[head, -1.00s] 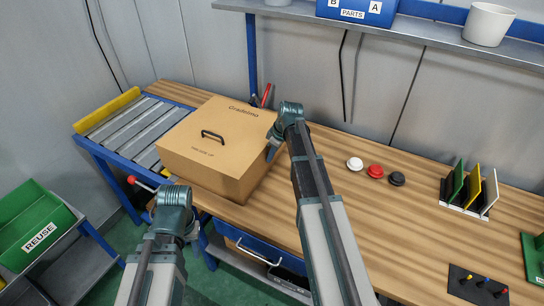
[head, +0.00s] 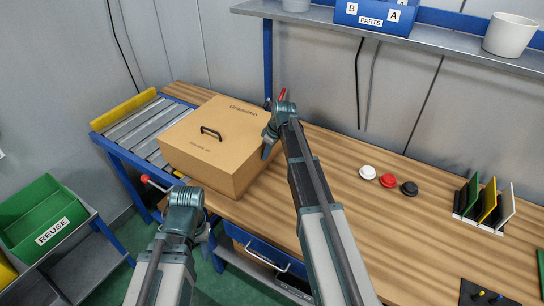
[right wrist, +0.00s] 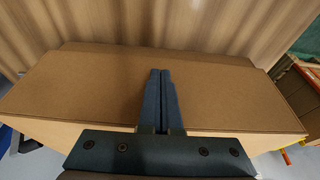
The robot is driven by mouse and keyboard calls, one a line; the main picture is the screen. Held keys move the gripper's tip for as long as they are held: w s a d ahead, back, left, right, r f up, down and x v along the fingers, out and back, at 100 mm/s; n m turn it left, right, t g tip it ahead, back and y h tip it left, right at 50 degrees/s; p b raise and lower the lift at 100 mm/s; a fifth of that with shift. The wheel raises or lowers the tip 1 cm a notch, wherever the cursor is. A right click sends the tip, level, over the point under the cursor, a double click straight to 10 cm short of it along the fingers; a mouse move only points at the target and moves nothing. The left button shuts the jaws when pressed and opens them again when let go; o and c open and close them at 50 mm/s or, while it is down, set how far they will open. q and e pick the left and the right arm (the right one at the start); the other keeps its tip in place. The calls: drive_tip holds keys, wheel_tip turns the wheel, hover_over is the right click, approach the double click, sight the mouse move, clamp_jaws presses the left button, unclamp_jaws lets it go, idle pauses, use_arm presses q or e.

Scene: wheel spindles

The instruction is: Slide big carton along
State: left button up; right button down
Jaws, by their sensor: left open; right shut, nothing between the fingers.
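My right gripper (head: 268,150) is shut and empty at the carton's right side. In the right wrist view its closed fingers (right wrist: 161,98) lie in front of the brown carton (right wrist: 90,88); contact is hard to judge. My left gripper (head: 205,238) is open, low in front of the table's front edge, apart from the carton; its fingers are partly hidden.
The roller conveyor (head: 140,127) has a yellow end stop (head: 122,107) and a red-knobbed lever (head: 146,179). White, red and black caps (head: 388,180) and a plate rack (head: 480,221) stand to the right. A shelf (head: 400,29) hangs above. A green bin (head: 45,217) stands lower left.

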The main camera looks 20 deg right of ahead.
sight(237, 133)
drive_tip(key=shift+w+a, duration=1.65)
drive_tip(key=shift+w, duration=0.3)
drive_tip(key=shift+w+a, duration=1.3)
drive_tip(key=shift+w, duration=0.2)
drive_tip(key=shift+w+a, duration=1.25)
drive_tip(key=shift+w, duration=0.25)
drive_tip(key=shift+w+a, duration=1.3)
drive_tip(key=shift+w, duration=0.2)
drive_tip(key=shift+s, duration=0.15)
drive_tip(key=shift+s+d, duration=1.15)
drive_tip(key=shift+s, duration=0.15)
wheel_tip(237, 133, up, 12)
drive_tip(key=p, duration=1.2)
drive_tip(key=shift+r, duration=0.15)
drive_tip(key=shift+f, duration=0.2)
